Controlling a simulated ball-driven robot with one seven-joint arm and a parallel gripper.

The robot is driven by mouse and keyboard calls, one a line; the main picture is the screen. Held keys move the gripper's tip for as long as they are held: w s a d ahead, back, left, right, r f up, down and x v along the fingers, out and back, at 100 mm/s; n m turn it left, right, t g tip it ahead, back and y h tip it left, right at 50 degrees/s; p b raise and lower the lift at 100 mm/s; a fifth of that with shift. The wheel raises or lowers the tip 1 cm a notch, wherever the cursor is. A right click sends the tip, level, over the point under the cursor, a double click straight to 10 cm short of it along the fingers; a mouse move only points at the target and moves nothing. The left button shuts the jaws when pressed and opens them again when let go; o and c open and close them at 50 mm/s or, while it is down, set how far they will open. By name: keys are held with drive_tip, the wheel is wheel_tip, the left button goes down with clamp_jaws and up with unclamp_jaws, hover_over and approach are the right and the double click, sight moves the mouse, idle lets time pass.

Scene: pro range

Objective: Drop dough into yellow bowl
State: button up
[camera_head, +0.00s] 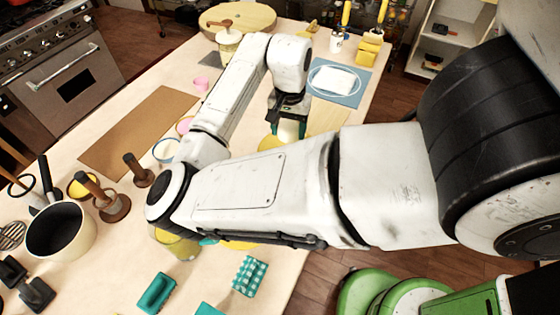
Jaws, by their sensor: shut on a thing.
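My gripper (289,112) points down over the table, right of the middle. It is shut on a small pale thing with green edges (291,129), mostly hidden by the fingers. I cannot tell whether this is the dough. A yellow rounded thing (271,143), possibly a bowl, shows just below and left of the gripper, partly hidden by my arm. Another yellow bowl (82,184) stands at the left by the wooden-handled tools. A white slab (334,80) lies inside a white ring on a blue mat (352,97), behind and right of the gripper.
My arm crosses the middle and hides part of the table. A brown board (140,130) lies left, with a cream pot (62,232) in front. A round wooden board (238,17) and lidded jar (228,40) stand behind. Teal items (157,292) lie at the front.

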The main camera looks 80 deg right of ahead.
drive_tip(key=shift+f+b, duration=1.7)
drive_tip(key=shift+f, duration=1.05)
drive_tip(key=o, duration=1.3)
drive_tip(key=shift+r, duration=0.1)
wheel_tip(320, 180, up, 11)
drive_tip(key=shift+f+b, duration=0.15)
drive_tip(key=shift+b, duration=0.3)
